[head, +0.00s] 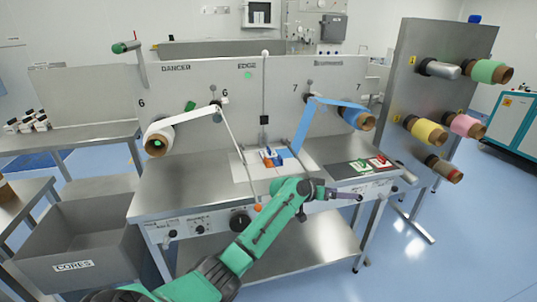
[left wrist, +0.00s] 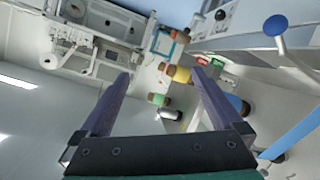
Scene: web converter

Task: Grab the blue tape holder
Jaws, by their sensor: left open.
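A small blue tape holder (head: 279,160) with an orange part beside it sits on the white plate in the middle of the steel table, in the head view. Its fine shape is too small to tell. My left gripper (head: 358,196) is to the right of and nearer than the holder, pointing right, above the table's front edge. In the left wrist view my left gripper (left wrist: 160,82) has its two fingers wide apart with nothing between them. I cannot make out the tape holder in that view. My right gripper is in neither view.
A white web roll (head: 160,138) and a blue web roll (head: 357,118) hang on the machine's back panel, their webs running down to the plate. A thin upright rod (head: 264,85) stands behind the holder. Red and green cards (head: 370,163) lie at right. A roll rack (head: 420,85) stands farther right.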

